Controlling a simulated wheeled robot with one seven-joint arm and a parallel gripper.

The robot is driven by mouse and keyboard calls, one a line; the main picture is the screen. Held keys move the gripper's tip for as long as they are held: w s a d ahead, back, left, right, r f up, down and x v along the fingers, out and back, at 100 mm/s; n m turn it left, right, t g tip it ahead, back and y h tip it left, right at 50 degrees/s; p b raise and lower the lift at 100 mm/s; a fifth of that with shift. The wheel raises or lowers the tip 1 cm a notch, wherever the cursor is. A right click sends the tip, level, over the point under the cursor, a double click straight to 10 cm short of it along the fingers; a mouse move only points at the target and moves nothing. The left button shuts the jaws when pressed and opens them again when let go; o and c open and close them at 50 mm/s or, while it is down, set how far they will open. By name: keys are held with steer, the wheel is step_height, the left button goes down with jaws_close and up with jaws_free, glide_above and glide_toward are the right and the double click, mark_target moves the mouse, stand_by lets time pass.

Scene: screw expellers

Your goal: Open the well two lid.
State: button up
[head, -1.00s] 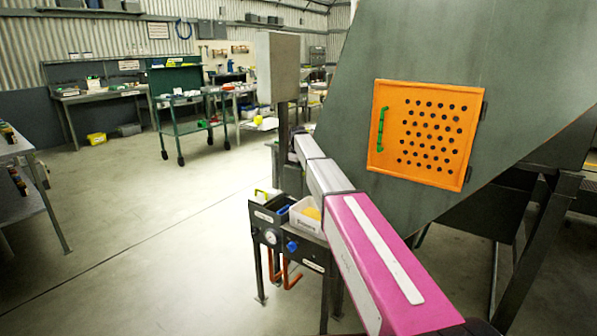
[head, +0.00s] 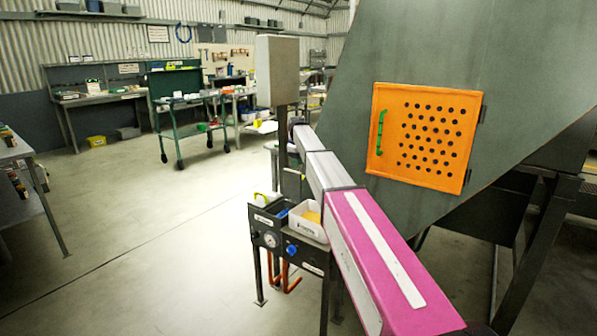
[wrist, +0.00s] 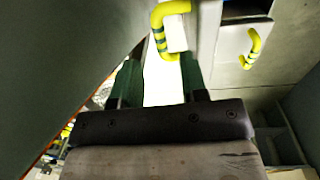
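In the wrist view, my gripper (wrist: 160,78) has its two dark green fingers spread apart with nothing between them. A yellow handle with green bands (wrist: 166,30) is at the top middle, just beyond the fingertips, against a pale surface. A second yellow handle with green bands (wrist: 252,48) is on a grey panel (wrist: 232,42) to the right, clear of the fingers. I cannot tell which of these, if either, belongs to the well two lid. In the head view my gripper is hidden beyond my arm.
A large grey-green machine housing (head: 410,55) fills the right, with an orange perforated door (head: 424,135) and green handle. A small stand with a gauge (head: 269,239) and white bin (head: 306,223) is left of my arm. Open floor (head: 140,215) lies farther left.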

step_height(320, 180, up, 5)
steer(key=shift+s+a+r, duration=0.1)
stand_by(0.3)
